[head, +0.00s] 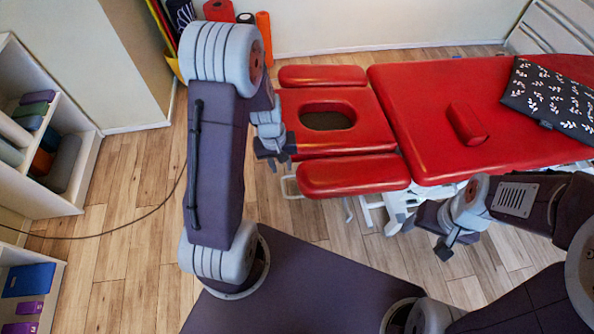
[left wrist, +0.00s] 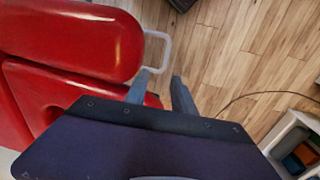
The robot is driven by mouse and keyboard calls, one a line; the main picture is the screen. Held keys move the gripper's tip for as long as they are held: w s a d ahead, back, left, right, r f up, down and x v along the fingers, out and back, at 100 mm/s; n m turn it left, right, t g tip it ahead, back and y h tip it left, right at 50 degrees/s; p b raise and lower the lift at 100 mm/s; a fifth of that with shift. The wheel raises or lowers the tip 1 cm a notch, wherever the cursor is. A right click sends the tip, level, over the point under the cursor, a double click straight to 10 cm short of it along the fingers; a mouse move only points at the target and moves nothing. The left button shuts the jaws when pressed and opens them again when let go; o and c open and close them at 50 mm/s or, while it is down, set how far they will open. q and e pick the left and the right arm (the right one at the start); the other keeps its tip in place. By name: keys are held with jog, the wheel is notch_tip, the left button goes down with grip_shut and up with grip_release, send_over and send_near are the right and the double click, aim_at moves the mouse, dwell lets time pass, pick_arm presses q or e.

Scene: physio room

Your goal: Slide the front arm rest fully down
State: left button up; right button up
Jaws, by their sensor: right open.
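The red front arm rest (head: 353,174) is a padded bar along the near side of the treatment table's head section (head: 345,125). It looks roughly level with that section. In the left wrist view the arm rest (left wrist: 75,38) fills the upper left, with a white metal loop (left wrist: 158,50) at its end. My left gripper (head: 275,157) hangs by the head section's left end, near the arm rest. Its fingers (left wrist: 161,76) are apart with nothing between them. My right gripper (head: 444,250) is open and empty, in front of the table's near side.
The back arm rest (head: 322,75) lies on the far side. A red block (head: 467,124) and a dark patterned cloth (head: 550,92) lie on the main table top (head: 420,100). Shelves (head: 85,165) stand left. A cable (head: 110,231) crosses the open floor.

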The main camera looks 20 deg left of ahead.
aim_at(283, 186)
pick_arm(q)
jog(key=f+b, duration=0.1)
jog(key=f, duration=0.2)
jog(key=f+b, duration=0.1)
jog(key=f, duration=0.2)
jog(key=s+f+b, duration=0.1)
jog(key=f, duration=0.2)
jog(key=shift+s+d+f, duration=0.1)
jog(key=shift+d+f, duration=0.1)
pick_arm(e)
jog(key=f, duration=0.3)
jog(key=shift+s+d, duration=0.2)
jog(key=shift+s, duration=0.2)
pick_arm(q)
grip_shut()
dwell(0.5)
